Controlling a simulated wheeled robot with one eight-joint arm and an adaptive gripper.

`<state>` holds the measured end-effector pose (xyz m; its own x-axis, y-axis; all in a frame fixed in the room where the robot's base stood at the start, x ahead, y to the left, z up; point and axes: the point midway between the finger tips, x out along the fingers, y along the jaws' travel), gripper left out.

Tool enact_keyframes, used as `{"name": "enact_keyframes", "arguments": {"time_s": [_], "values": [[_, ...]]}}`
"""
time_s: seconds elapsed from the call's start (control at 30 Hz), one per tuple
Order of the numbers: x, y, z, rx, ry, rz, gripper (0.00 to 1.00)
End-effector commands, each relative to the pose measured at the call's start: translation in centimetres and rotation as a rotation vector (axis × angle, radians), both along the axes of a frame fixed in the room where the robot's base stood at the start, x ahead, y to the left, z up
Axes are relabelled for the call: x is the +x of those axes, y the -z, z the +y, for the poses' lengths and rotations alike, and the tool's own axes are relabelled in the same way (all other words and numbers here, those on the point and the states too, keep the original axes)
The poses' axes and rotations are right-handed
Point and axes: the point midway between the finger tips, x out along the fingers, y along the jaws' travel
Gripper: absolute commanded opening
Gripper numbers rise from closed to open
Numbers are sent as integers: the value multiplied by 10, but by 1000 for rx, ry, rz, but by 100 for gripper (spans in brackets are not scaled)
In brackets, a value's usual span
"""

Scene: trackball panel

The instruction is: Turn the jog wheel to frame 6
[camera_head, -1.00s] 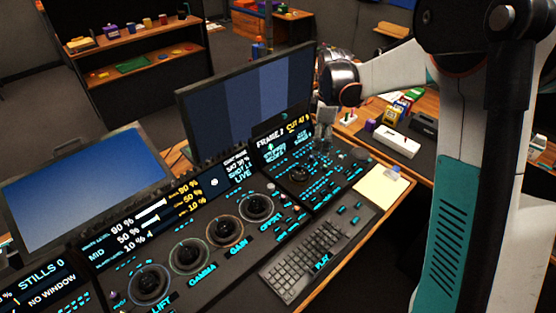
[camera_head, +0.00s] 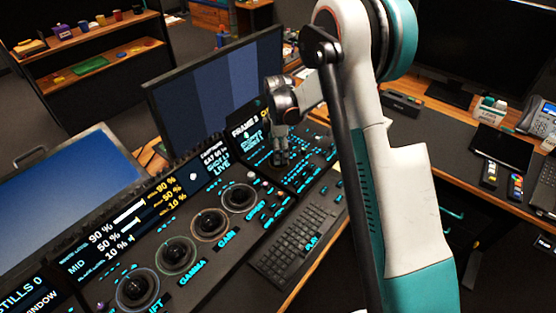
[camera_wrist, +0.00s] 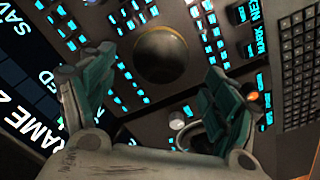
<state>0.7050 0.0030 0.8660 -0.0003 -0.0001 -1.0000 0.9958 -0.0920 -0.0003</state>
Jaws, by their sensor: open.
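The jog wheel (camera_wrist: 160,53) appears to be the dark round disc on the right-hand panel in the wrist view. My gripper (camera_wrist: 155,68) is open, its two teal fingers apart on either side of the wheel in that picture. Whether they touch it cannot be told. In the head view my gripper (camera_head: 280,160) points down over the same panel and hides the wheel. The frame display (camera_wrist: 28,148) reads "FRAME 2" in the wrist view. In the head view the display (camera_head: 246,130) is small and its digit is unclear.
Ringed trackballs, such as the one beside OFFSET (camera_head: 238,198), stand left of my gripper. A keyboard (camera_head: 298,242) lies in front of it. A large monitor (camera_head: 220,85) rises behind the panel. Small lit buttons surround the wheel.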

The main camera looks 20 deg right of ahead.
Motion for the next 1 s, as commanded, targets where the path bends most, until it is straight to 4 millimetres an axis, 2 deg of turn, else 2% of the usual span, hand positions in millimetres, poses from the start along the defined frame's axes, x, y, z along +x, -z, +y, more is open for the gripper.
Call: {"name": "enact_keyframes", "arguments": {"time_s": [0.03, 0.23, 0.4, 0.67, 0.8, 0.87, 1.0], "values": [[0, 12, 0, 0, 0, 0, 80], [0, 35, 0, 0, 0, 0, 80], [0, 41, 0, 0, 0, 0, 80], [0, 42, 0, 0, 0, 0, 80], [0, 41, 0, 0, 0, 0, 49], [0, 41, 0, 0, 0, 0, 36], [0, 42, 0, 0, 1, 0, 36]]}}
